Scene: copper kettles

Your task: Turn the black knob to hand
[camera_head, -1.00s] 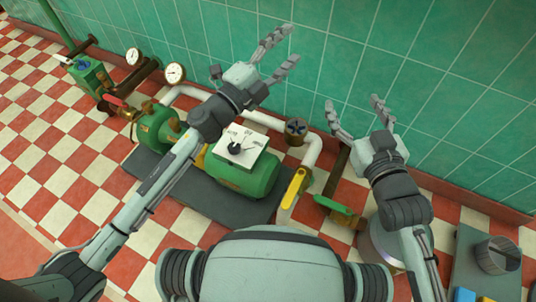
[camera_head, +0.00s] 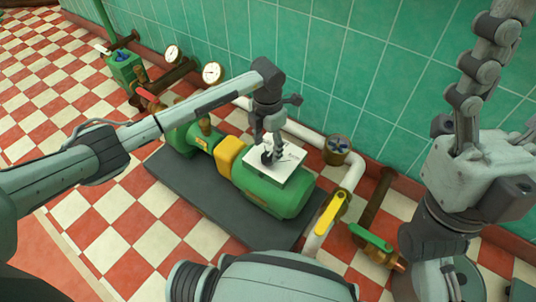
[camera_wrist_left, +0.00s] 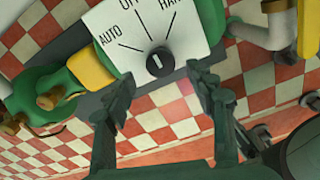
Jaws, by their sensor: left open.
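The black knob (camera_wrist_left: 160,62) sits on a white panel (camera_wrist_left: 187,40) lettered AUTO, OFF and HAND, the lettering partly cut off in the left wrist view. The knob's white mark stands nearly upright there, closest to the OFF line, with HAND up to the right. The panel also shows on the green pump motor in the head view (camera_head: 292,158). My left gripper (camera_wrist_left: 160,80) is open, its fingers apart on either side below the knob, with no contact visible. In the head view it points down over the panel and partly hides the knob. My right gripper (camera_head: 490,110) is raised at the right, fingers partly cut off.
The green motor (camera_head: 285,195) stands on a dark base (camera_head: 190,200) by the tiled wall. Gauges (camera_head: 212,73) stand behind.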

